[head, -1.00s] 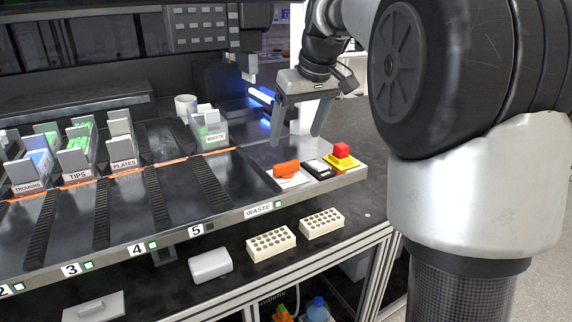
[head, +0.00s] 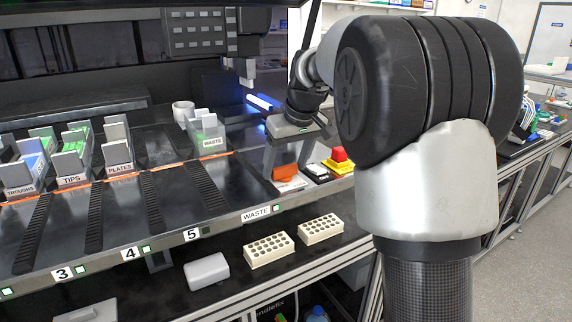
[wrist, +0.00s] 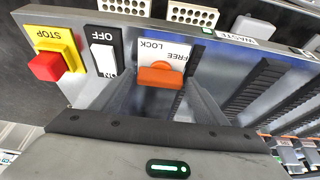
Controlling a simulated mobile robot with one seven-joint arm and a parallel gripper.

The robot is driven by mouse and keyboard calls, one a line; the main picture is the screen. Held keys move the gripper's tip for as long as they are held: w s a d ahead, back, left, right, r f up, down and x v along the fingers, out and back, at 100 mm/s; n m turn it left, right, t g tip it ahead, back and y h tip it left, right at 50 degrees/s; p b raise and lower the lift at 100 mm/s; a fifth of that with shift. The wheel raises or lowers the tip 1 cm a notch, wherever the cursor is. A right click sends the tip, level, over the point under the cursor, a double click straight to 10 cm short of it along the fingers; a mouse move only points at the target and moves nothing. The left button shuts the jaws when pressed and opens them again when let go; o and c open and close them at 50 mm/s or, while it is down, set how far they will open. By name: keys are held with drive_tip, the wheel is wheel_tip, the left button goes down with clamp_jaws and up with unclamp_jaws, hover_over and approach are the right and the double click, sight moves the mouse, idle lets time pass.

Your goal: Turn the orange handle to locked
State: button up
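The orange handle (head: 285,172) sits on a white label plate at the right end of the deck, near the front edge. In the wrist view the orange handle (wrist: 160,76) lies crosswise, and its plate (wrist: 165,49) reads LOCK and FREE. My gripper (head: 286,172) is at the handle, with its fingers spread to either side of it. In the wrist view my gripper (wrist: 160,88) shows a finger on each side of the handle, with what looks like gaps between. Whether either finger touches the handle I cannot tell.
An ON/OFF switch (wrist: 104,52) and a red STOP button (wrist: 46,66) on a yellow base stand beside the handle. A waste bin (head: 205,128) and racks of TIPS and PLATES (head: 118,150) stand on the deck to the left. Cream tube racks (head: 269,248) lie below the front edge.

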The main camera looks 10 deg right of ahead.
drive_tip(key=c, duration=0.7)
drive_tip(key=shift+c, duration=0.2)
drive_tip(key=m+p, duration=0.1)
drive_tip(key=m+h+p, duration=0.1)
drive_tip(key=m, duration=0.1)
drive_tip(key=shift+a+r, duration=0.2)
drive_tip(key=m+h+p, duration=0.1)
drive_tip(key=m+p, duration=0.1)
drive_tip(key=m, duration=0.1)
drive_tip(key=shift+a+m+h+p, duration=0.1)
drive_tip(key=shift+m+h+p, duration=0.2)
drive_tip(key=shift+p, duration=0.05)
drive_tip(key=m+h+p, duration=0.1)
drive_tip(key=m+p, duration=0.1)
drive_tip(key=m, duration=0.1)
drive_tip(key=m+g+h+p, duration=0.1)
drive_tip(key=m, duration=0.2)
drive_tip(key=shift+w+a+p, duration=0.15)
drive_tip(key=shift+p, duration=0.2)
drive_tip(key=m+g+p, duration=0.1)
drive_tip(key=m, duration=0.1)
drive_tip(key=m+h+p, duration=0.1)
drive_tip(key=m+p, duration=0.1)
drive_tip(key=m, duration=0.1)
drive_tip(key=shift+w+f+g, duration=0.1)
drive_tip(key=shift+w+g, duration=0.05)
drive_tip(key=shift+g, duration=0.25)
drive_tip(key=shift+f+m, duration=0.1)
drive_tip(key=shift+m, duration=0.2)
drive_tip(key=o, duration=1)
